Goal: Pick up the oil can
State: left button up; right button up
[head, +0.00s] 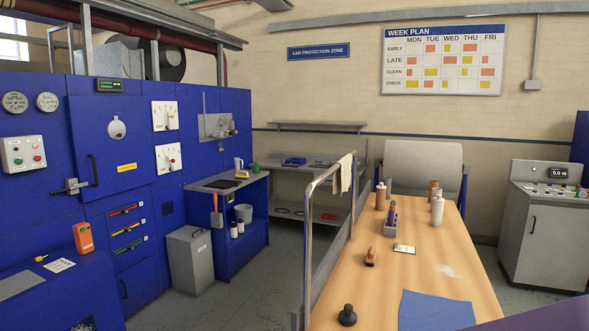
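I cannot pick out an oil can for sure. A small pale jug-like container (239,164) stands at the back of the blue side bench (229,183), with a small green item (255,168) beside it. It is too small to tell whether it is the oil can. Several brown and white bottles stand on the wooden table, among them a white one (437,211) and a brown one (380,197). Neither of my grippers shows in the head view.
The wooden table (445,250) carries a wooden-handled brush (371,257), a black knob-shaped item (347,315) and blue cloth (435,311). A metal rail (309,240) runs along its left side. A grey bin (189,262) stands by the blue machine (85,190). Floor shows between bin and rail.

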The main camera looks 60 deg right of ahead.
aim_at(255, 167)
jog(key=z, duration=1.6)
jog(key=i+j+u, duration=0.45)
jog(key=i+u, duration=0.6)
jog(key=i+z, duration=0.15)
jog(key=i, duration=0.35)
jog(key=i+j+z, duration=0.2)
jog(key=i, duration=0.25)
jog(key=i+j+z, duration=0.15)
jog(key=i, duration=0.35)
jog(key=i+l+z, duration=0.15)
jog(key=i+z, duration=0.65)
jog(key=i+j+z, duration=0.1)
jog(key=i+z, duration=0.65)
jog(key=i, duration=2.8)
